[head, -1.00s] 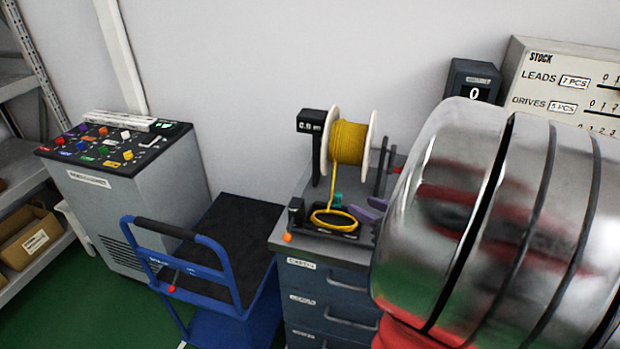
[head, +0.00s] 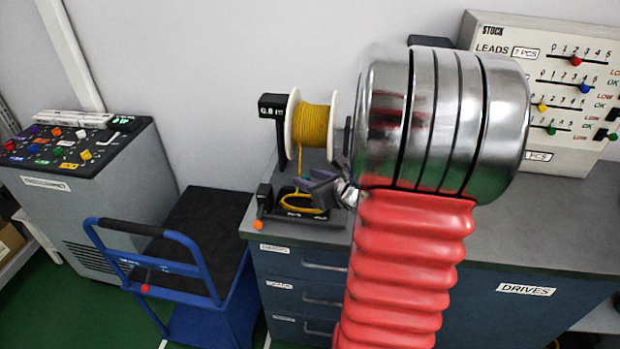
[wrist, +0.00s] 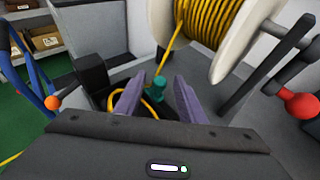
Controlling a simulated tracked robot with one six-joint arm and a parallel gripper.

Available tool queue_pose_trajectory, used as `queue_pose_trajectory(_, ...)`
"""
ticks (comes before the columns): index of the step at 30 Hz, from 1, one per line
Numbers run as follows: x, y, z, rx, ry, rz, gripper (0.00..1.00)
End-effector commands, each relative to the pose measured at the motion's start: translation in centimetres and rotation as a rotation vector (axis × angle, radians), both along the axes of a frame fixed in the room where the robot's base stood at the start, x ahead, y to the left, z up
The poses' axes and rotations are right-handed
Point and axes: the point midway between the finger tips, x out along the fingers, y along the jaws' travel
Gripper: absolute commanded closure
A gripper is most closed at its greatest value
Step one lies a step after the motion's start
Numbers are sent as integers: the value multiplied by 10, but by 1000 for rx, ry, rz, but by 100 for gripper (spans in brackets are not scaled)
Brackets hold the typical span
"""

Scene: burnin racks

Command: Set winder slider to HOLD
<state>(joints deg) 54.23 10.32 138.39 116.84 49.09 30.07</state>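The winder stands on the bench, with a white spool of yellow cable (head: 312,125), a dark readout (head: 284,104) and a low dark base (head: 272,210) holding a yellow loop. In the wrist view a teal knob (wrist: 160,83) stands on the base below the spool. I cannot tell whether it is the slider, and no HOLD label is readable. My gripper (wrist: 157,98) is open. Its two purple fingers point toward the teal knob, one on each side in the picture; contact cannot be told. In the head view my gripper (head: 322,184) is at the winder, and the knob is hidden.
A red ball-ended crank (wrist: 301,104) stands right of the spool. An orange ball (wrist: 53,102) is at the winder's left. A blue trolley (head: 130,235) stands left of the bench drawers. A stock panel (head: 560,75) stands at the back right. The bench top right of my arm is clear.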

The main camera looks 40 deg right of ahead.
Motion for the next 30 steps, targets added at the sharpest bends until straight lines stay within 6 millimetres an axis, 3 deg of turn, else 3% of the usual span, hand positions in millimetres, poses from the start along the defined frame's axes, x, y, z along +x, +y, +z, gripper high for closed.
queue_pose_trajectory(9, 2, 0, -1, 0, 0, 0, 64)
queue_pose_trajectory(24, 2, 0, -1, 0, 0, 1, 100)
queue_pose_trajectory(30, 2, 1, -1, 0, 0, 1, 100)
